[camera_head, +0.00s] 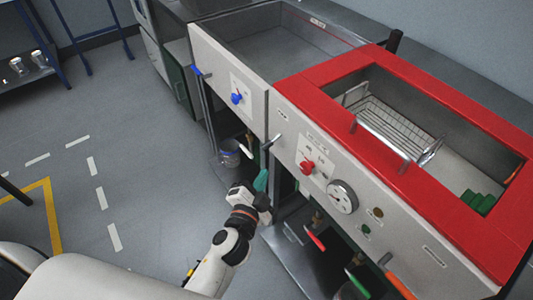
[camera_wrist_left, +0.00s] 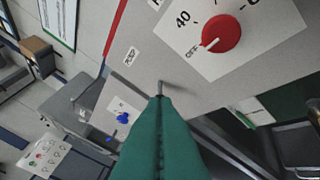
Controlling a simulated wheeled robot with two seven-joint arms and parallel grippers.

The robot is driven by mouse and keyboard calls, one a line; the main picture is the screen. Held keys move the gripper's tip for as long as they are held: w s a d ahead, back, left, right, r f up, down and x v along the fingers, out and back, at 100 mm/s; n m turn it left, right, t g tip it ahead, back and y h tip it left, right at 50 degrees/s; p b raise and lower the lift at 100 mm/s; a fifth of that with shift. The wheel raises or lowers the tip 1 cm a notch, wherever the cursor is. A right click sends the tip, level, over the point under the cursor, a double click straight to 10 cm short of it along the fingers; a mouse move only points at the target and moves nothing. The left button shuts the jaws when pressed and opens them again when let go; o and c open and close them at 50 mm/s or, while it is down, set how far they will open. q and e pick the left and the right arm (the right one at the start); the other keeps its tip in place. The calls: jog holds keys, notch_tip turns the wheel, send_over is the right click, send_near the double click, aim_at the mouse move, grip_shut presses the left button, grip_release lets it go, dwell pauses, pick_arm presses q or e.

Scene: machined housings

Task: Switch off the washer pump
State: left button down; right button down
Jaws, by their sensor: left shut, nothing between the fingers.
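My left gripper (camera_head: 262,180) has green fingers pressed together and empty, in front of the washer's grey panel. A metal lever (camera_head: 271,141) sticks out of the panel just above it. In the left wrist view the lever (camera_wrist_left: 168,85) shows right at the closed green fingertips (camera_wrist_left: 160,102), beside a label reading PUMP (camera_wrist_left: 131,57); I cannot tell whether they touch. The red knob (camera_head: 307,167) sits right of the lever. In the left wrist view its white mark points at OFF on the dial (camera_wrist_left: 221,33). My right gripper is not in view.
A blue knob (camera_head: 237,98) is on the left panel. A round gauge (camera_head: 342,196) is right of the red knob. A red-rimmed basin (camera_head: 307,84) holds a wire basket (camera_head: 385,127). Open shelves with handles lie below the panel.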

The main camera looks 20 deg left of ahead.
pick_arm(q)
send_near(271, 145)
jog(key=w+d+r, duration=0.2)
jog(key=w, duration=0.1)
jog(key=shift+w+a+f, duration=0.45)
jog(key=shift+w+f, duration=0.15)
jog(key=shift+w, duration=0.1)
jog(key=shift+w+a+f, duration=0.45)
jog(key=shift+w+f, duration=0.15)
jog(key=shift+w, duration=0.1)
jog(key=f+b, duration=0.1)
jog(key=b, duration=0.2)
jog(key=t+b, duration=0.1)
jog(key=b, duration=0.2)
jog(key=shift+w+a+f+n, duration=0.15)
jog(key=shift+w+f+n, duration=0.1)
jog(key=shift+f+n, duration=0.15)
jog(key=shift+f, duration=0.1)
